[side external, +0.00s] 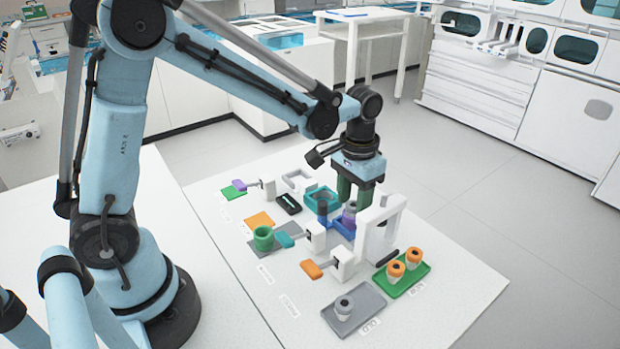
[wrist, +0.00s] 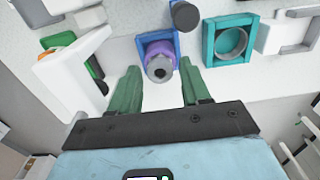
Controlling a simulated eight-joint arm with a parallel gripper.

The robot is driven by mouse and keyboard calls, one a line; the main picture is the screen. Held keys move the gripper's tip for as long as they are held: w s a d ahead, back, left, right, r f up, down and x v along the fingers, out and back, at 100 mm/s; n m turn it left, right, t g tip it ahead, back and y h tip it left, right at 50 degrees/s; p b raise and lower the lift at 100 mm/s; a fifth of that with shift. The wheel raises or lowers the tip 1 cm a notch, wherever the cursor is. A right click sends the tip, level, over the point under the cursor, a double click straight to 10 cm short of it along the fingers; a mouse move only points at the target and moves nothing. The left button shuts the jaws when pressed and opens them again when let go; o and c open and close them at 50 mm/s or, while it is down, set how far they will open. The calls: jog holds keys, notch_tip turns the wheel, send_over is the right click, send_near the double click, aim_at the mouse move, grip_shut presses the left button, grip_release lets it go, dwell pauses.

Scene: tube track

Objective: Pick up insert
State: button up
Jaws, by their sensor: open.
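I cannot tell for sure which piece is the insert. A purple piece with a grey, holed top (side external: 349,217) stands in a blue holder (side external: 341,230). In the wrist view this purple piece (wrist: 158,59) shows just ahead of and between the two green fingers of my gripper (wrist: 160,69), with its grey end toward the camera. My gripper (side external: 355,203) is open, points down, and is over the blue holder in the side view. I cannot tell how far the fingertips are above the piece. A dark cylinder (side external: 322,209) stands beside it, also in the wrist view (wrist: 185,16).
A white upright frame (side external: 382,226) stands close to my gripper. A teal square holder (wrist: 231,40) is on the other side. A green tray (side external: 402,282) with orange-capped pieces, a grey tray (side external: 354,312) and a green cup (side external: 263,238) lie nearby. The table's right front is clear.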

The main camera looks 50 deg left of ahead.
aim_at(353, 204)
jog(key=c, duration=0.7)
jog(key=shift+r, duration=0.1)
jog(key=shift+r, duration=2.65)
